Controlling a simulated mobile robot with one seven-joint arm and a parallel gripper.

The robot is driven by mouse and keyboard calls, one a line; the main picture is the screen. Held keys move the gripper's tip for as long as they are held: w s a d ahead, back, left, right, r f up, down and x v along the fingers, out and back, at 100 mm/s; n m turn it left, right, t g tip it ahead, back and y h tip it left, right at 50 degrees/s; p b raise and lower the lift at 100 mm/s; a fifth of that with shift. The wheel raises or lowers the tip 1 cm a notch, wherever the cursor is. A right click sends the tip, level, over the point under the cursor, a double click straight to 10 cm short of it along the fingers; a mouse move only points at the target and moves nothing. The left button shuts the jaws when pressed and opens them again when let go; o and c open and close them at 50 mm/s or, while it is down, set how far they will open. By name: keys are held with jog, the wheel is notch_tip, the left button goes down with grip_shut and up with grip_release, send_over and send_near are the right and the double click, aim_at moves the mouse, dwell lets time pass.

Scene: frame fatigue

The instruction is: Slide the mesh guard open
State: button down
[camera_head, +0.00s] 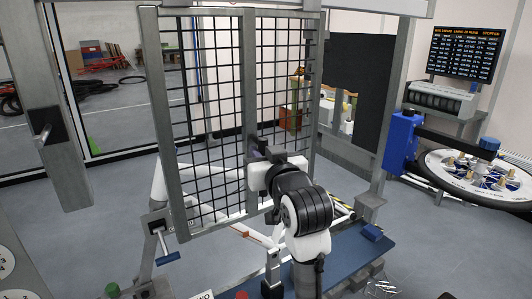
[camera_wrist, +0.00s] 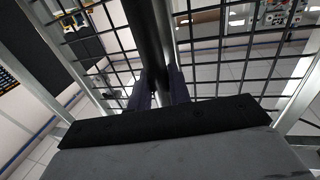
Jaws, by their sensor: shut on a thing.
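The mesh guard (camera_head: 210,85) is a grey metal frame with a black wire grid, standing upright left of centre in the head view. Its grid also shows in the wrist view (camera_wrist: 245,68). My gripper (camera_head: 262,152) is at the guard's middle upright, a little below mid-height. In the wrist view my gripper (camera_wrist: 160,92) has its two dark fingers on either side of a dark upright bar handle (camera_wrist: 150,40) and is shut on it. In the head view my wrist hides most of the handle.
A blue clamp and spoked wheel (camera_head: 480,175) stand at the right, below a display screen (camera_head: 465,52). A dark panel (camera_head: 358,90) stands right of the guard. A lever with a blue grip (camera_head: 167,257) is below the guard's left side. A blue bench surface (camera_head: 345,258) lies below.

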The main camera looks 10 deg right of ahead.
jog(key=c, duration=1.4)
grip_release()
jog(key=shift+o, duration=0.2)
jog(key=s+d+b, duration=0.1)
jog(key=s+b, duration=0.3)
jog(key=s, duration=0.9)
jog(key=shift+s+d, duration=0.35)
jog(key=shift+s, duration=0.05)
